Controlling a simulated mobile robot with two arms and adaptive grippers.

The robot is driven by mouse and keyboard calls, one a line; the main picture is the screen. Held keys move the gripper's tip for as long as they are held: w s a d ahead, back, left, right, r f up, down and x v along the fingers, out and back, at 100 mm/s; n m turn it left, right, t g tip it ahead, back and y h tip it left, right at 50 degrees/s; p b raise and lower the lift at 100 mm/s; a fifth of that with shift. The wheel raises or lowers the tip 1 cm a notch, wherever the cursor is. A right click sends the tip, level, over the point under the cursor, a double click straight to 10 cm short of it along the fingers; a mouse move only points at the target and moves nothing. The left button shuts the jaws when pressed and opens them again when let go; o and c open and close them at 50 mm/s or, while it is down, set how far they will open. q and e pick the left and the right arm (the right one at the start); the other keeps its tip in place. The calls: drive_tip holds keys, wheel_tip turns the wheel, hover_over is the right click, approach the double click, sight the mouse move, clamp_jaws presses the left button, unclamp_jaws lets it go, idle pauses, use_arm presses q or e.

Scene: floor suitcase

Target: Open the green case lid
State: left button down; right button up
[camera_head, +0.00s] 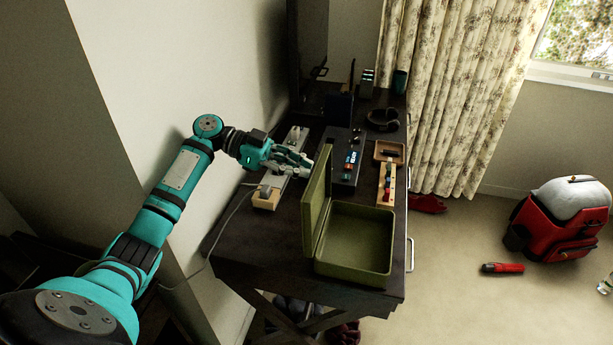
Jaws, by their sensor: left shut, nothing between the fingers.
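The green case (352,238) sits on the near part of the dark desk. Its lid (316,203) stands upright along the case's left side, so the case is open and its inside looks empty. My left gripper (311,164) is shut and empty just behind and left of the lid's top far corner. In this view the fingertips come close to the lid; I cannot tell whether they touch it. My right gripper is not in view.
The dark desk (262,237) also holds a black device (341,152), a wooden tray (389,151), a narrow wooden rack (386,187) and a power strip (268,197). A red backpack (553,225) and a red object (502,268) are on the floor at right.

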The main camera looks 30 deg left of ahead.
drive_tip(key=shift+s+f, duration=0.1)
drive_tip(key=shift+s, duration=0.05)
use_arm(q)
drive_tip(key=shift+r, duration=0.3)
wheel_tip(320, 180, up, 10)
drive_tip(key=shift+f, duration=0.25)
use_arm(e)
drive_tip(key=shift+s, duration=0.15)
